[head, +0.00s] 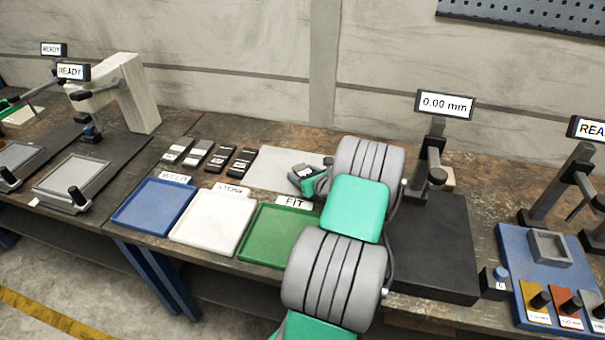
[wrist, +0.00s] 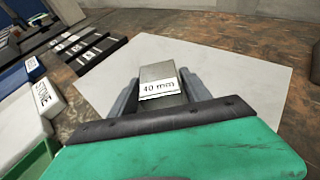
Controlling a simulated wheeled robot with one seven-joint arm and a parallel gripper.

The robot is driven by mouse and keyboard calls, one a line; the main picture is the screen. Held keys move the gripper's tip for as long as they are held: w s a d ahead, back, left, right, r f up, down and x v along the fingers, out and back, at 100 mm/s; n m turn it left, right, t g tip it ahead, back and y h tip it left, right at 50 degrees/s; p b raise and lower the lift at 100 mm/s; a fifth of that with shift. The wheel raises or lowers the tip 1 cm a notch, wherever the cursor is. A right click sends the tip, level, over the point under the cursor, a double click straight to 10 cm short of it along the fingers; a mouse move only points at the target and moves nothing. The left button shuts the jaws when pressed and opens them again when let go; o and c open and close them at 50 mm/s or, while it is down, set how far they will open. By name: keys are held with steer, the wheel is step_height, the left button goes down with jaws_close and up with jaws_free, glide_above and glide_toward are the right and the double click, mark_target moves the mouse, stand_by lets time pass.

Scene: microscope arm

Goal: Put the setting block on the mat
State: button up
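The setting block (wrist: 158,76) is a grey metal block with a white "40 mm" label. It sits between the two fingers of my gripper (wrist: 163,88), which look closed against its sides. The mat is a plain light grey sheet (wrist: 240,72) lying flat on the bench, and it also shows in the head view (head: 280,165). My gripper (head: 308,178) and the block are over the mat, near its right part in the head view. I cannot tell whether the block's underside touches the mat. My arm hides the mat's near right part in the head view.
Blue (head: 155,206), white (head: 212,218) and green (head: 272,236) trays line the front edge left of my arm. Several dark labelled pieces (head: 210,157) lie behind them. A gauge stand (head: 430,165) reading 0.00 mm rises from a dark plate (head: 432,240) at right.

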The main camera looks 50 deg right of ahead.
steer(key=shift+o, duration=1)
